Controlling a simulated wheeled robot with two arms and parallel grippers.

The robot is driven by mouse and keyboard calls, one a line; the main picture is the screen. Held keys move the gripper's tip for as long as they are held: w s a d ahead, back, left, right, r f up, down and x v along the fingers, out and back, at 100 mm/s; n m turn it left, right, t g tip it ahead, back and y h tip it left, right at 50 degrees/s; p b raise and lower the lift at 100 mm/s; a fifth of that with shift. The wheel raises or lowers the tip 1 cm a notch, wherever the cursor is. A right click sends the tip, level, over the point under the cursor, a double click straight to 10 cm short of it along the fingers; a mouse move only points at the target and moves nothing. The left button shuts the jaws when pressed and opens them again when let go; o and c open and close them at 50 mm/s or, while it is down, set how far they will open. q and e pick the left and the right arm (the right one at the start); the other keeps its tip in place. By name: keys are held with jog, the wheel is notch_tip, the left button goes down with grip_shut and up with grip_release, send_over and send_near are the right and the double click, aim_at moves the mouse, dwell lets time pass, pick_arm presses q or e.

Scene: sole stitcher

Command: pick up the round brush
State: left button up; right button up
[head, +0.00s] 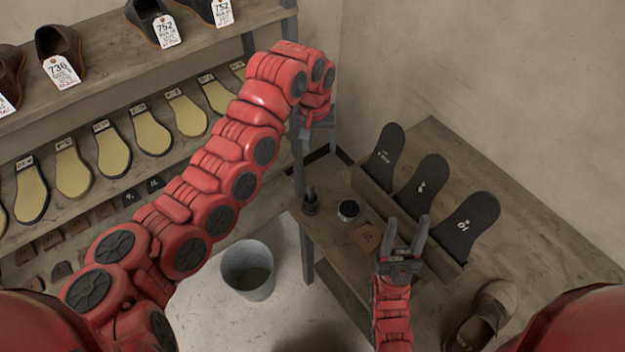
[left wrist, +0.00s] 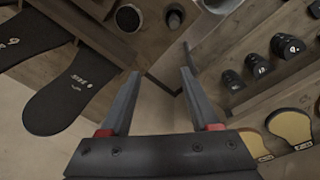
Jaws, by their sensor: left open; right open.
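A small dark upright thing with a round base, which looks like the round brush (head: 310,205), stands on the near left part of the wooden bench. It appears to be the dark round thing (left wrist: 175,16) at the top of the left wrist view. My left gripper (head: 314,160) is open and empty. It points down above the bench's left end, and the brush lies outside its fingers (left wrist: 158,75). My right gripper (head: 408,228) is open and empty over the bench, right of the brush.
A round tin (head: 348,210) stands right of the brush, with a brown leather piece (head: 367,237) nearby. Black soles (head: 422,187) stand in a rack. A shoe (head: 487,312) lies at right. A bucket (head: 248,270) stands on the floor. Shelves (head: 95,195) line the left.

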pick_arm(q)
jog(key=s+a, duration=0.1)
jog(key=s, duration=0.1)
jog(key=y, duration=0.1)
send_over(310, 186)
jog(key=w, duration=0.1)
notch_tip(310, 186, down, 7)
jog(key=f, duration=0.1)
jog(key=f+p, duration=0.1)
jog(key=f, duration=0.1)
jog(key=shift+w+d+f+g+p, duration=0.2)
jog(key=shift+d+g+p, duration=0.1)
jog(key=shift+g+p, duration=0.1)
jog(key=shift+f, duration=0.35)
jog(key=shift+s+a+f+p, duration=0.1)
jog(key=shift+f+p, duration=0.25)
jog(key=shift+p, duration=0.2)
jog(key=shift+s+a+f+p, duration=0.1)
jog(key=shift+s+f+p, duration=0.2)
jog(key=shift+f+p, duration=0.3)
jog(key=shift+s+a+f+p, duration=0.1)
jog(key=shift+s+f+p, duration=0.2)
jog(key=shift+f+p, duration=0.3)
jog(key=shift+w+f, duration=0.15)
jog(key=shift+f, duration=0.85)
jog(key=shift+w+f, duration=0.1)
jog(key=shift+f, duration=0.05)
grip_shut()
